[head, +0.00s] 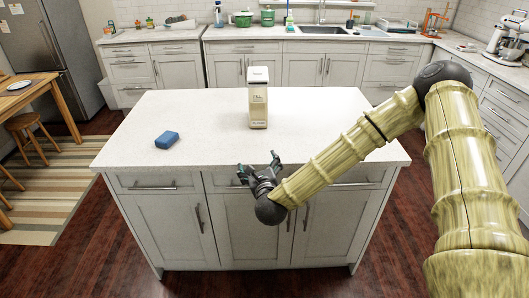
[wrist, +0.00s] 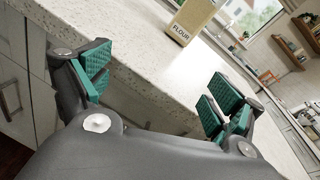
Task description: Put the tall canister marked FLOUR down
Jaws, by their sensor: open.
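My gripper (head: 258,167) is in front of the island's front edge, well apart from the canister. In the wrist view my gripper (wrist: 157,88) has its green-padded fingers spread wide with nothing between them.
A blue sponge-like block (head: 167,140) lies on the left of the island top. The rest of the island top is clear. Back counters hold a green pot (head: 243,19), a sink and a stand mixer (head: 507,38). A wooden table (head: 35,95) stands at the left.

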